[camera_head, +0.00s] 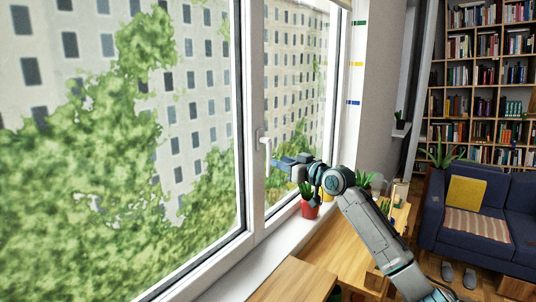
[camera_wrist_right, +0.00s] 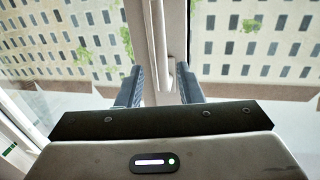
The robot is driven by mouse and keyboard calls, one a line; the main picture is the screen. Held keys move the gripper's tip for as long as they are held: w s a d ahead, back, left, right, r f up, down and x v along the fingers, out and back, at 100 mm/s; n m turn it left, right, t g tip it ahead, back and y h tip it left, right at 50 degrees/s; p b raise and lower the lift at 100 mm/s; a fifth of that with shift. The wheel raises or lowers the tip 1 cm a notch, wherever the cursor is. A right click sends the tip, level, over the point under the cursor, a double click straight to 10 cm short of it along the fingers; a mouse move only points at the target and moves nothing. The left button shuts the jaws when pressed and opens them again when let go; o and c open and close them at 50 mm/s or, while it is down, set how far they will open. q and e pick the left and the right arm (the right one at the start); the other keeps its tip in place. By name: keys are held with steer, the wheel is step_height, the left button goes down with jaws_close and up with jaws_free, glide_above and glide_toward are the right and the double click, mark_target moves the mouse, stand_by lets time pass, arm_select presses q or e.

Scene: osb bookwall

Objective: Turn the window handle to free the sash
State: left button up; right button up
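The window handle (camera_head: 264,139) is a white lever on the white upright frame between the two panes, and its lever points down. The sash frame (camera_head: 248,110) looks closed. My left gripper is not in view.
A red pot (camera_head: 309,209) with a plant stands on the white sill (camera_head: 262,262) below my right gripper. A wooden bench (camera_head: 335,250) runs along the sill. A blue sofa (camera_head: 480,220) and a full bookcase (camera_head: 485,85) are at the right.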

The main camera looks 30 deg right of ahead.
mark_target(269, 157)
steer(key=shift+w+a+p, duration=0.25)
steer(key=shift+w+p, duration=0.15)
steer(key=shift+w, duration=0.7)
steer(key=shift+w+a+p, duration=0.25)
steer(key=shift+w+p, duration=0.1)
steer(key=shift+w, duration=0.7)
steer(key=shift+w+a+p, duration=0.25)
steer(key=shift+w+p, duration=0.15)
steer(key=shift+w, duration=0.7)
steer(key=shift+s, duration=0.1)
jaws_close()
